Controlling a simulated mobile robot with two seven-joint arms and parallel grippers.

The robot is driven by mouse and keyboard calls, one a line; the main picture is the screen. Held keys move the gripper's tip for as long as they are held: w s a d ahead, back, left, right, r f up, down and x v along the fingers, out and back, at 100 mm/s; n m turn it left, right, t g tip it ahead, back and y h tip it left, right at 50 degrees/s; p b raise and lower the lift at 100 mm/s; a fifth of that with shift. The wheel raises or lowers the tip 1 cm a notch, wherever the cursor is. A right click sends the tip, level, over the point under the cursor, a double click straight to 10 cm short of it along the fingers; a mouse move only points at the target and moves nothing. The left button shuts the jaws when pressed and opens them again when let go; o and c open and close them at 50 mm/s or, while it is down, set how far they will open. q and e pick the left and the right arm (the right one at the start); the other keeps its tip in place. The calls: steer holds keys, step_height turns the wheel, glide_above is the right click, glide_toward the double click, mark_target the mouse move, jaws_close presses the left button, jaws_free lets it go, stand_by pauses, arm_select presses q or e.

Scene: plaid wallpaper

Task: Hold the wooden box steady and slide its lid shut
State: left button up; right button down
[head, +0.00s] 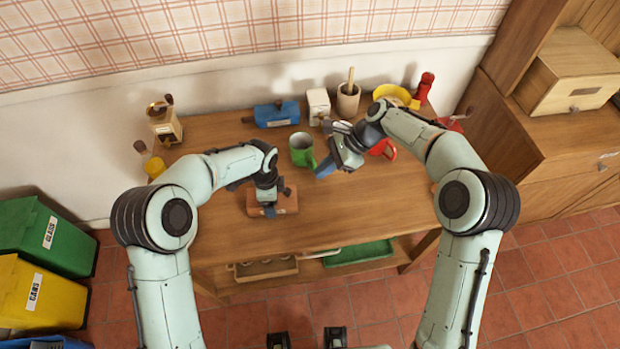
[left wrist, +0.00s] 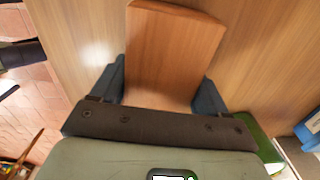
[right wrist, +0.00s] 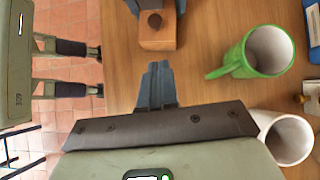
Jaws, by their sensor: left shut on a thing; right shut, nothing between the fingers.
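The small wooden box (head: 287,203) lies on the table, left of centre in the head view. My left gripper (head: 268,203) is shut across it; its two fingers clasp the box (left wrist: 170,45) from both sides in the left wrist view. In the right wrist view the box (right wrist: 157,44) shows a dark round knob (right wrist: 154,20) near its end. How far the lid is slid cannot be told. My right gripper (head: 324,170) is shut and empty. Its closed fingertips (right wrist: 157,85) point at the box, with a gap of bare table between.
A green mug (head: 302,150) stands close to my right gripper, and a red mug (head: 384,149) is behind my right arm. A blue object (head: 277,114), white grinder (head: 318,103) and mortar (head: 348,98) stand along the back. The table's front is clear.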

steer(key=v, duration=0.5)
steer(key=shift+r, duration=0.1)
arm_select(q)
steer(key=o, duration=1.2)
steer(key=shift+c, duration=0.2)
